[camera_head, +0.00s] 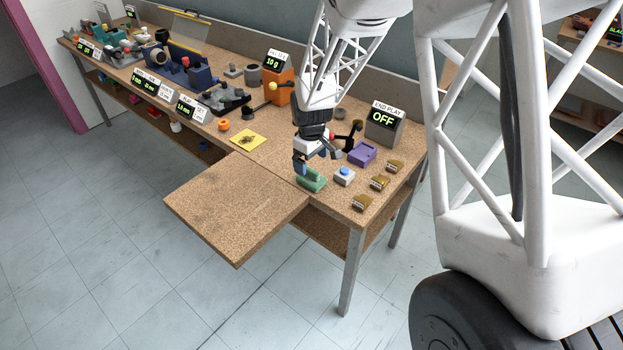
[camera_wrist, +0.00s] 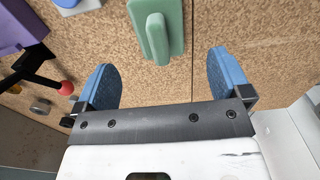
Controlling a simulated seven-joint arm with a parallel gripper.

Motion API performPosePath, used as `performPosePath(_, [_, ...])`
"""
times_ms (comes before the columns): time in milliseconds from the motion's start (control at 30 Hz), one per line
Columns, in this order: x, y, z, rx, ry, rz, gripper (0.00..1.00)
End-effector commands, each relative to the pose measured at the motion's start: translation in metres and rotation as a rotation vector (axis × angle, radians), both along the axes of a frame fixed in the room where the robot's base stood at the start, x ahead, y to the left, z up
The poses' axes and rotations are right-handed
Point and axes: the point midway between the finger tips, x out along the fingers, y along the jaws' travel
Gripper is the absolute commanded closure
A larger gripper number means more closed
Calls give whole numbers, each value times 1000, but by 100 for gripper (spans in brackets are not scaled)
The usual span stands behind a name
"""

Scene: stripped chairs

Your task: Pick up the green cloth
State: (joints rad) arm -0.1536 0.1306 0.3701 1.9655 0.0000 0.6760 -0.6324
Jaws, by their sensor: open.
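The only green thing near my gripper is a green piece (camera_head: 314,183) on the workbench, close to its front edge. It looks like a stiff block with a raised ridge, not clearly a cloth. In the wrist view the green piece (camera_wrist: 172,22) is at the top centre, cut off by the frame edge. My gripper (camera_head: 318,160) is open, its blue fingers apart and pointing down just above and behind the green piece. In the wrist view my gripper (camera_wrist: 161,65) has nothing between its fingers, and the green piece lies beyond the fingertips, in line with the gap.
A white box with a blue button (camera_head: 344,176) and a purple block (camera_head: 362,153) stand right of the green piece. A red-tipped black lever (camera_wrist: 66,88) is beside the left finger. A grey "OFF" display (camera_head: 384,130) stands behind. The protruding board (camera_head: 235,205) at left is bare.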

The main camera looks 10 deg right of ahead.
Motion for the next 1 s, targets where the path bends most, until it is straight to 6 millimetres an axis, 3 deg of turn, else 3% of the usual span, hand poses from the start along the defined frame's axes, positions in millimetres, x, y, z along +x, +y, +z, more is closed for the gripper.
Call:
performPosePath(200, [0, 0, -15, 0, 0, 0, 4])
performPosePath(667, [0, 0, -21, 0, 1, 0, 4])
performPosePath(1000, [0, -1, -54, 0, 1, 0, 4])
